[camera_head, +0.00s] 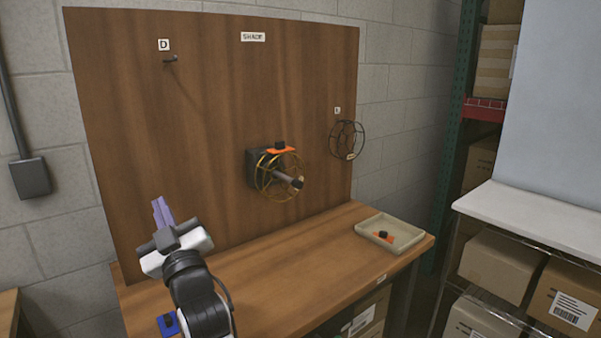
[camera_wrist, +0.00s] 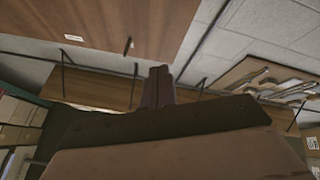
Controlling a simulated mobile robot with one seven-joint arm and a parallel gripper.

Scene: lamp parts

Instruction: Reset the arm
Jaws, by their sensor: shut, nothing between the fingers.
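My gripper (camera_head: 162,212) is at the left of the bench in the head view, raised in front of the wooden board (camera_head: 215,90). Its purple fingers are together with nothing between them. In the wrist view the shut fingers (camera_wrist: 159,82) point into open space, clear of any part. A yellow wire shade (camera_head: 279,176) sits on a dark fixture (camera_head: 252,168) on the board, with an orange and black clamp (camera_head: 280,148) at its top. A black wire shade (camera_head: 346,140) hangs at the board's right side.
The peg (camera_head: 171,59) under label D is bare. A tray (camera_head: 372,225) at the bench's right end holds an orange and black part (camera_head: 383,236). A blue item (camera_head: 168,323) is near my arm. The bench (camera_head: 290,275) middle is clear. Shelves with boxes stand right.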

